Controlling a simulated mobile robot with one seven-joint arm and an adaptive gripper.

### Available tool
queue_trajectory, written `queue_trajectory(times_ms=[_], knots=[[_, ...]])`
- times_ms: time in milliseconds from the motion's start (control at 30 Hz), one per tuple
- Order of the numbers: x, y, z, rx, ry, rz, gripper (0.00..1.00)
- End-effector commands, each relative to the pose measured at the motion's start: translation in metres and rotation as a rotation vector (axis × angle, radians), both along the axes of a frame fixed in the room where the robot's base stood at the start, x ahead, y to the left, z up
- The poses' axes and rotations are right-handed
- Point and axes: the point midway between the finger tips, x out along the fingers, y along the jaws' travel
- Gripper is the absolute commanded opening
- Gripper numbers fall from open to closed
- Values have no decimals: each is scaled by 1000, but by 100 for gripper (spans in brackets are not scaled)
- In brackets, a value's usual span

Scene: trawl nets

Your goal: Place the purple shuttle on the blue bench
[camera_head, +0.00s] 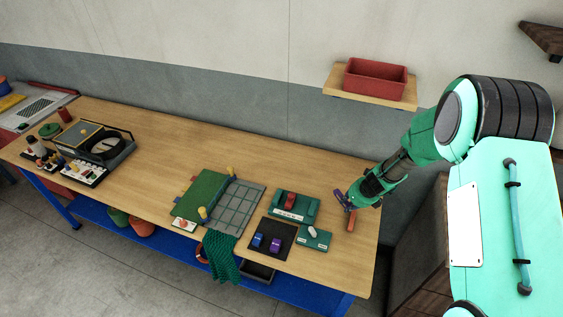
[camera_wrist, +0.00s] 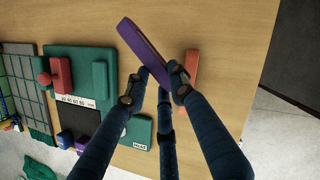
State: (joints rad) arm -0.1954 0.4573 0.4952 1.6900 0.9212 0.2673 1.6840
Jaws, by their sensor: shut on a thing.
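The purple shuttle (camera_wrist: 142,46) is a long, flat bar, held at a slant between the fingers of my gripper (camera_wrist: 158,76) in the wrist view. In the head view, my gripper (camera_head: 347,198) is above the right end of the bench, with the purple shuttle (camera_head: 339,197) at its fingertips. The gap between the shuttle and the bench top is hard to judge. The blue bench has a bare wooden top (camera_head: 150,150) and a blue frame with a lower shelf (camera_head: 320,298).
An orange-brown block (camera_head: 351,221) lies on the bench beside my gripper. Left of it are green devices (camera_head: 314,238) and a black mat (camera_head: 267,250) with small blue and purple pieces. A red bin (camera_head: 375,80) sits on a wall shelf. Free wood lies behind the green devices.

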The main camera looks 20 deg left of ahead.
Motion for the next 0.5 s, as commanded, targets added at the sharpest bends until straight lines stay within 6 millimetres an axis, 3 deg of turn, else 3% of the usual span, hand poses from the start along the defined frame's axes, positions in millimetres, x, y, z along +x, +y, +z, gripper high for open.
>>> queue_trajectory(times_ms=[267,500], knots=[[7,2,0,0,0,0,4],[32,9,-2,0,0,1,4]])
